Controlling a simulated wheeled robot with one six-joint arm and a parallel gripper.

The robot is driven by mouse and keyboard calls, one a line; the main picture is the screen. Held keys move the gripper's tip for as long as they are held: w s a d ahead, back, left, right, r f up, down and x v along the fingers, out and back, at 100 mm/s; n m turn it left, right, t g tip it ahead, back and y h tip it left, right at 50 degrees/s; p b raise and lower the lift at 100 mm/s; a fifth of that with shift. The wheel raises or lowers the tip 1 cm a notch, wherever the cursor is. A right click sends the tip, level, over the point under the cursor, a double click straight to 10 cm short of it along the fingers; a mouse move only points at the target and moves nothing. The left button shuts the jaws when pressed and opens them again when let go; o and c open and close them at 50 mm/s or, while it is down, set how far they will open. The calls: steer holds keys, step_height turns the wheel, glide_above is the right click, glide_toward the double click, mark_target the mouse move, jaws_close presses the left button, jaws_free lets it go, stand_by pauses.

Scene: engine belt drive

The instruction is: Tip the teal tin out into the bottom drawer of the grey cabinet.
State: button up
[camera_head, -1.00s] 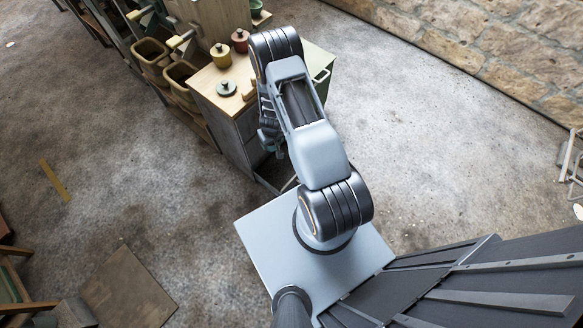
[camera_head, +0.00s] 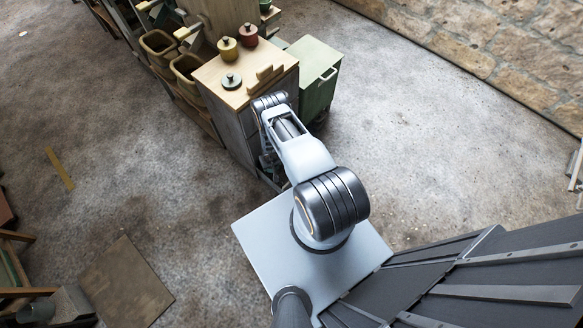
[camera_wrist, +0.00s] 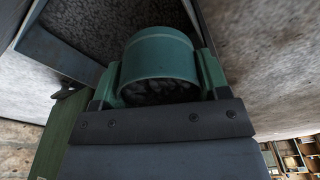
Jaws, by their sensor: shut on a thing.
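The teal tin (camera_wrist: 158,52) is between the two fingers of my gripper (camera_wrist: 160,74) in the wrist view, and my gripper is shut on it. A dark, lumpy patch shows at the tin's near end; I cannot tell what it is. An open drawer (camera_wrist: 72,50) with a dark grey inside shows just beyond the tin, at upper left. I cannot tell whether the tin is over it or beside it. The grey cabinet (camera_head: 233,124) stands in front of me with a wooden top. In the head view my arm hides the tin, the gripper and most of the drawer front.
A green cart (camera_head: 315,85) stands close on the right. Open floor (camera_head: 415,140) lies farther right.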

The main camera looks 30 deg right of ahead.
mark_target(271, 171)
steer(key=f, duration=0.2)
steer(key=f+b, duration=0.1)
steer(key=f, duration=0.1)
steer(key=a+f+b, duration=0.1)
steer(key=shift+s+f, duration=0.35)
steer(key=shift+f, duration=0.05)
